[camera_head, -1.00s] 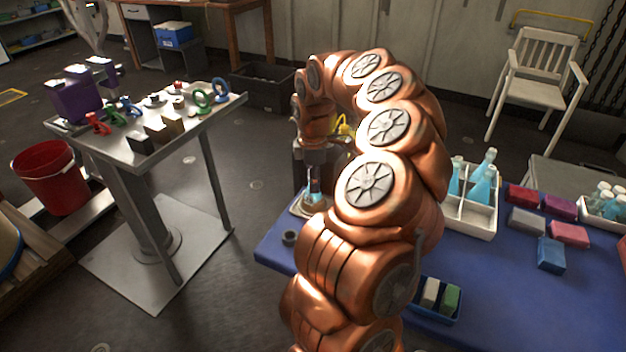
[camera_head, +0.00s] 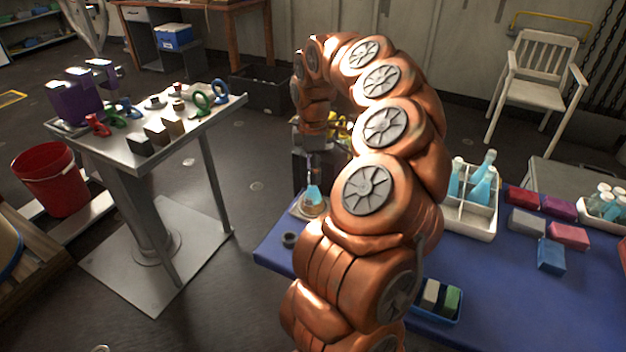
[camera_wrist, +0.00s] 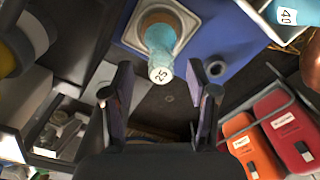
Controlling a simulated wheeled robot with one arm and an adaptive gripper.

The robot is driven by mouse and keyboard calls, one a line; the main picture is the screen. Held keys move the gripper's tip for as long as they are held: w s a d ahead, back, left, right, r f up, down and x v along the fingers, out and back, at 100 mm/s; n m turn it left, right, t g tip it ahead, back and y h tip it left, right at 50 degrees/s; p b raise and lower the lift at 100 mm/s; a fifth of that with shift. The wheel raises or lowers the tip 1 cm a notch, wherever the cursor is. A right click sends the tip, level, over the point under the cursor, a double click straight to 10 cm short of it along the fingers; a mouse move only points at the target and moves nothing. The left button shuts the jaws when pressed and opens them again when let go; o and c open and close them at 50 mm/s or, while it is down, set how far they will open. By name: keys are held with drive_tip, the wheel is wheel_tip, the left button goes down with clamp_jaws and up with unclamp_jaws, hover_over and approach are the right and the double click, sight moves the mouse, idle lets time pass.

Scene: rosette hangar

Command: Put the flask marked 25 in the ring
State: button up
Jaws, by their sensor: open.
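The flask marked 25 (camera_wrist: 162,55), with blue liquid and its number on the pale top, stands within a brown ring (camera_wrist: 148,18) on a light square base in the wrist view. In the head view the same flask (camera_head: 313,193) looks upright on that base (camera_head: 302,212) at the blue table's left end. My gripper (camera_wrist: 158,92) is open in the wrist view, one finger on each side below the flask's top in the picture, holding nothing. In the head view my gripper (camera_head: 312,170) is above the flask; its fingertips are hard to make out.
A white divided crate (camera_head: 482,230) holds other blue flasks; one marked 40 (camera_wrist: 287,17) shows in the wrist view. A small grey ring-shaped piece (camera_head: 290,239) lies near the base. Coloured boxes (camera_head: 551,255) and a blue tray (camera_head: 440,317) are farther right.

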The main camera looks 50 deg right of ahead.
wheel_tip(320, 180, up, 7)
drive_tip(key=shift+r, duration=0.4)
drive_tip(key=shift+w+a+r, duration=0.1)
drive_tip(key=shift+a, duration=0.15)
drive_tip(key=s+a+r+m, duration=0.1)
drive_tip(key=s+a, duration=0.1)
drive_tip(key=a, duration=0.9)
drive_tip(key=s+a+r, duration=0.2)
drive_tip(key=a, duration=0.9)
drive_tip(key=s+a+f+m+g, duration=0.1)
drive_tip(key=s+a+f+m, duration=0.3)
drive_tip(key=s, duration=0.6)
drive_tip(key=s+a+f+m+g, duration=0.1)
drive_tip(key=s+a+f+m, duration=0.4)
drive_tip(key=s, duration=0.5)
drive_tip(key=shift+s+a+f, duration=0.25)
drive_tip(key=shift+a+f, duration=0.1)
drive_tip(key=shift+a, duration=0.2)
